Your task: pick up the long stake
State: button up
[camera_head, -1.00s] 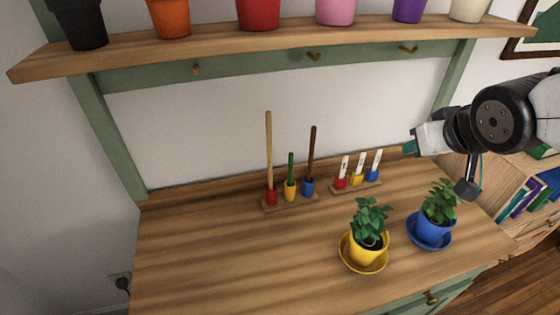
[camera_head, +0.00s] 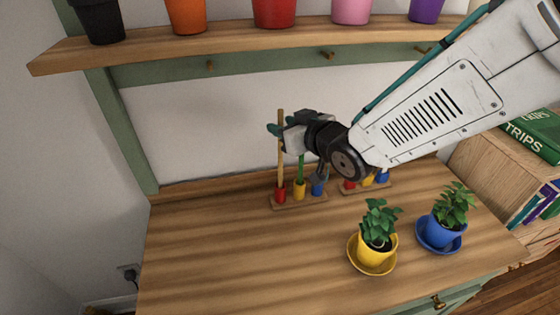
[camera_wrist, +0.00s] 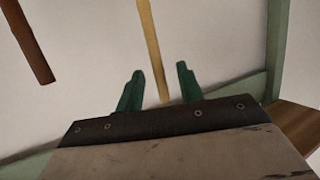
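The long stake (camera_head: 281,150) is a tan rod standing upright in the red cup (camera_head: 281,194) of a small wooden rack (camera_head: 299,201) on the bench. My gripper (camera_head: 276,130) is at the upper part of the stake. In the wrist view the stake (camera_wrist: 152,45) runs down between the two green fingertips of my gripper (camera_wrist: 157,82), which are apart, with gaps visible on both sides. A shorter green stake (camera_head: 301,168) stands in the yellow cup. The dark brown stake is mostly hidden behind my gripper in the head view; it shows in the wrist view (camera_wrist: 30,45).
A second rack with white labels (camera_head: 367,187) is partly hidden behind my arm. Plants in a yellow pot (camera_head: 376,256) and a blue pot (camera_head: 443,234) stand at the right. A shelf (camera_head: 240,45) with several coloured pots overhangs the bench. The bench's front left is clear.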

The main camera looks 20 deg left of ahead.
jog(key=shift+x, duration=1.05)
grip_shut()
